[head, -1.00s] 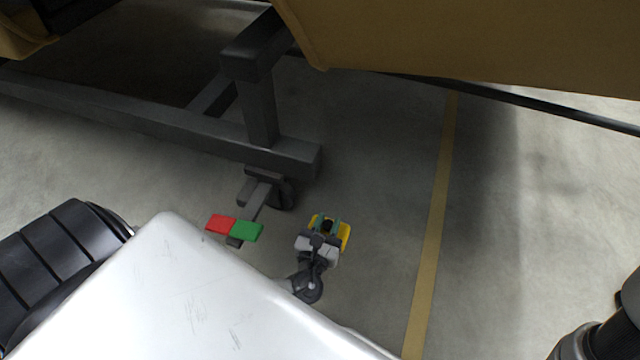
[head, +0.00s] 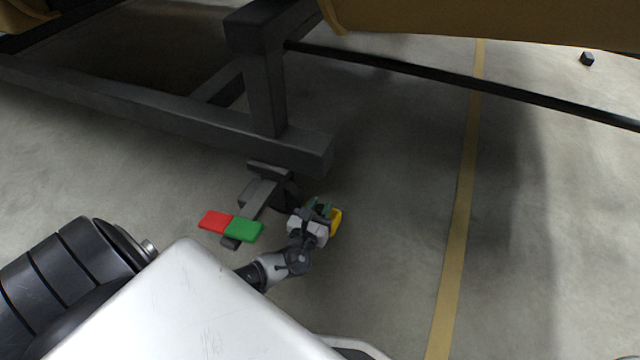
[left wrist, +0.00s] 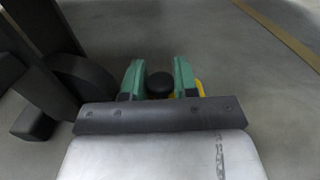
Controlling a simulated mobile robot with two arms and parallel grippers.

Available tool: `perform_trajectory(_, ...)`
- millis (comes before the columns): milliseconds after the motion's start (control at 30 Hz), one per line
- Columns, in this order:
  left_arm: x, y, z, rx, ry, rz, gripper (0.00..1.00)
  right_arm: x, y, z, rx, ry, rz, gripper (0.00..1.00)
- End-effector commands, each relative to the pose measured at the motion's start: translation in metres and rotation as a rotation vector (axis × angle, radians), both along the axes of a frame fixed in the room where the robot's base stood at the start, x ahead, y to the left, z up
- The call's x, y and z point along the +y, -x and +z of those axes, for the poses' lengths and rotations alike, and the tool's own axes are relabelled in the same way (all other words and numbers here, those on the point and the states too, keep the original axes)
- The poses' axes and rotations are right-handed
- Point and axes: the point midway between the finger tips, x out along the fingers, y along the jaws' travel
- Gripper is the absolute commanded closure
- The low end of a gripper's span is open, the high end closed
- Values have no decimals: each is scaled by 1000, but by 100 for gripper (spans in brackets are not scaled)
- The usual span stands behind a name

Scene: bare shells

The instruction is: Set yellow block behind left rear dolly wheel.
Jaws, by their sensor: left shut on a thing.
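The yellow block (head: 336,222) is in my left gripper (head: 319,208), just right of the dolly wheel in the head view. In the left wrist view the green fingers of the left gripper (left wrist: 158,80) close around a black knob (left wrist: 159,85), with yellow block edges (left wrist: 200,88) showing beside them; most of the block is hidden. The dark dolly wheel (head: 286,193) sits under the end of the dark frame; it also shows in the left wrist view (left wrist: 85,78), left of the fingers. I cannot tell whether block and wheel touch. My right gripper is not in view.
A pedal with a red half (head: 215,221) and a green half (head: 245,230) sticks out beside the wheel. The dark frame beam (head: 170,115) crosses above. Floor toward the yellow line (head: 462,200) is clear. A small dark block (head: 587,59) lies far right.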

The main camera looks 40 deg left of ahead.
Motion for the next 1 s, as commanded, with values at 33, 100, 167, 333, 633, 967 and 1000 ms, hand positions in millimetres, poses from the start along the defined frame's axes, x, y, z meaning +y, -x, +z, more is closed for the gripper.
perform_trajectory(33, 0, -1, -3, -3, -1, 0, 100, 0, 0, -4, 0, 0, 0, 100)
perform_trajectory(100, 0, -1, -10, -2, 1, 0, 100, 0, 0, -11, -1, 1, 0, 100)
perform_trajectory(167, 0, -1, -19, -2, 1, 0, 100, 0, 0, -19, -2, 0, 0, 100)
perform_trajectory(333, 0, -1, -39, -3, 0, 0, 100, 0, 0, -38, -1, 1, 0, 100)
perform_trajectory(633, 0, 0, -37, -3, 0, 0, 100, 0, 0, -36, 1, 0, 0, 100)
perform_trajectory(967, 0, 0, -41, 1, 0, 0, 46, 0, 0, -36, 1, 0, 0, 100)
perform_trajectory(1000, 0, 0, -41, 1, 0, 0, 46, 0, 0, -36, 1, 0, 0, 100)
